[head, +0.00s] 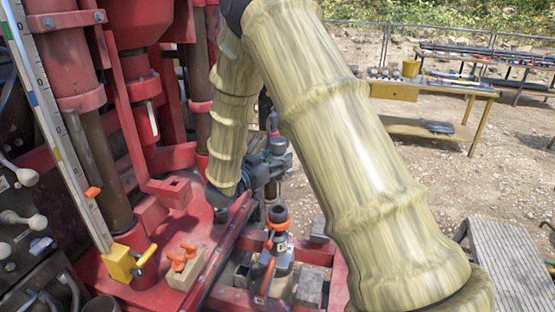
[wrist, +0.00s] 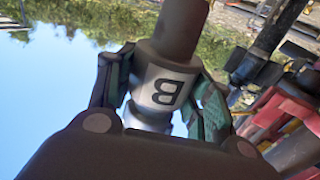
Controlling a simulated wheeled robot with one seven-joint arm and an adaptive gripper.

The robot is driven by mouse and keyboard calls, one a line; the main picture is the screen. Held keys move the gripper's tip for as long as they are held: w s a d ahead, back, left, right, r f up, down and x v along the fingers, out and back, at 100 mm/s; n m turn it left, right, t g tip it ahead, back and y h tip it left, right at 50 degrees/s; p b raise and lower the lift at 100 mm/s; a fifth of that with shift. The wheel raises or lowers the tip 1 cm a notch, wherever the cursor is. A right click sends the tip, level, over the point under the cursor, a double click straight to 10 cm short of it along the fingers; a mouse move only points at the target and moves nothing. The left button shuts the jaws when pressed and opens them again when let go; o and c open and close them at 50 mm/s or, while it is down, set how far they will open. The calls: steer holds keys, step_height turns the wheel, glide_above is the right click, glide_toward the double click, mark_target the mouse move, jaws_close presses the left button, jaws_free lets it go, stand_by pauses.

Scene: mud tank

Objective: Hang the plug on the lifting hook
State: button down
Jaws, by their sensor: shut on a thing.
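The plug (wrist: 163,88), a dark cylinder with a pale band marked with a black letter B, fills the middle of the wrist view. My gripper (wrist: 165,95) is shut on it, with a greenish finger pad on each side of the band. In the head view my gripper (head: 272,163) is beyond my arm, above the red deck, with a slim upright piece showing over it. Its fingers are small and partly hidden there. I cannot clearly make out the lifting hook in either view.
A grey fitting with an orange ring (head: 278,214) stands on the red frame below my gripper. Orange handles (head: 184,257) sit on a block at left. Red columns (head: 90,110) rise close at left. A yellow bench (head: 430,88) stands far right on gravel.

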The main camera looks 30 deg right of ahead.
steer(key=shift+r, duration=0.1)
steer(key=c, duration=0.5)
jaws_free()
steer(key=shift+c, duration=0.2)
steer(key=shift+s+a, duration=0.1)
steer(key=shift+a, duration=0.05)
